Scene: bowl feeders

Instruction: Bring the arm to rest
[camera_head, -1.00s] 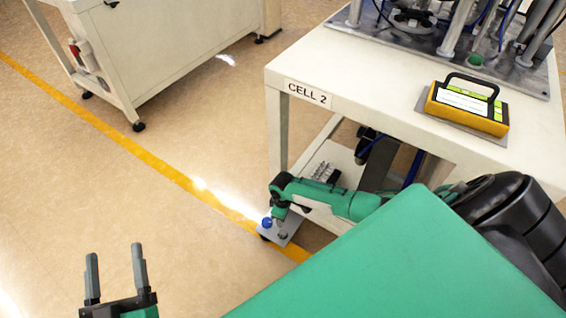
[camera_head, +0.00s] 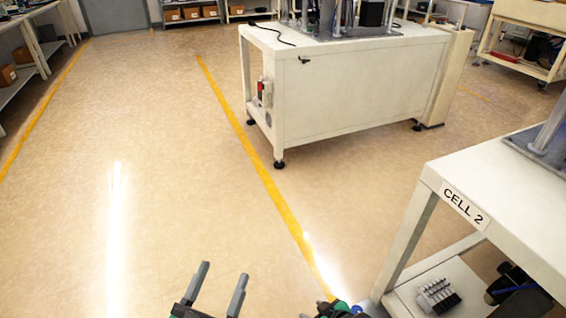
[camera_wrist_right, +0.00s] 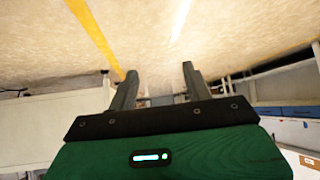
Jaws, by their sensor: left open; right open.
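My left gripper (camera_head: 224,270) is at the bottom of the head view, its two grey fingers upright and apart. Nothing shows between them, and bare floor lies behind. My right gripper (camera_wrist_right: 160,72) shows in the right wrist view, its fingers spread and empty against the floor. I cannot make out the right gripper in the head view. A small green and blue part shows at the bottom edge there, mostly cut off.
The white CELL 2 table (camera_head: 495,200) stands at the right, with small dark-based parts (camera_head: 438,294) on its lower shelf. Another white bench (camera_head: 350,90) stands further back. The floor at left is clear.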

